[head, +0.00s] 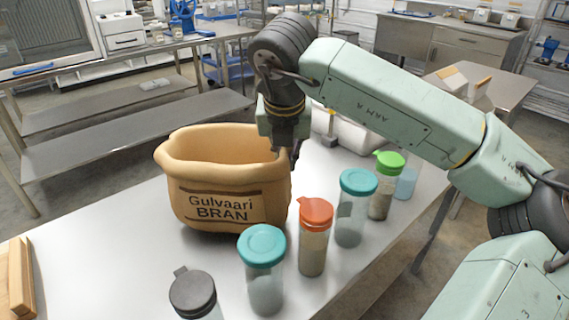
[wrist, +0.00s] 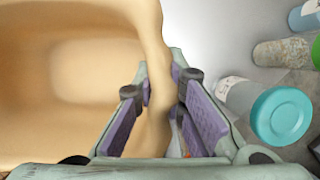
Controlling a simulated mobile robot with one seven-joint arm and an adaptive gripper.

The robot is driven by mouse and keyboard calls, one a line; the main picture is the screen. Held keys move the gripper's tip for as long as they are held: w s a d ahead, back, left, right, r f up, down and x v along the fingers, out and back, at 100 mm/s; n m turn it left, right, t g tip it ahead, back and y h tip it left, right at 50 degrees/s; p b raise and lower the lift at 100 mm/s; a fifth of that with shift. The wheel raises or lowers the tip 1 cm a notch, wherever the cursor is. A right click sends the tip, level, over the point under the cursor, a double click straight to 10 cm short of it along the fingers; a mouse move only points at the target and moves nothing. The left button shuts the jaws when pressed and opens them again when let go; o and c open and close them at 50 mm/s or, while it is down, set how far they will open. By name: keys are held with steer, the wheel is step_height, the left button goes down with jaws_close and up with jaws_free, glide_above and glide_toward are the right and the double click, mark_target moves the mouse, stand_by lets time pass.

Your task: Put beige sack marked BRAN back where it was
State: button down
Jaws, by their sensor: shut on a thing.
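The beige sack marked BRAN (head: 222,190) stands upright and open-topped on the steel table in the head view. Its lettering reads "Gulvaari BRAN". My gripper (head: 284,152) is at the right side of its rim, pointing down. In the wrist view, the sack (wrist: 70,75) fills the left side, and its hollow inside looks empty. The gripper's purple-padded fingers (wrist: 162,110) sit on either side of the sack's wall, which passes between them. The gripper is shut on this wall. Whether the sack's base touches the table is hard to tell.
Several lidded jars stand close to the sack's right and front, including a teal-lidded jar (head: 262,270), an orange-lidded jar (head: 314,235) and a green-lidded jar (head: 385,184). A black-lidded jar (head: 194,295) is at the front. Wooden boards (head: 20,278) lie at the left. The table (head: 110,245) is clear left of the sack.

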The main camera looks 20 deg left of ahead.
steer(key=shift+f, duration=1.3)
steer(key=shift+f, duration=0.15)
steer(key=c, duration=1.7)
jaws_free()
steer(key=shift+o, duration=0.2)
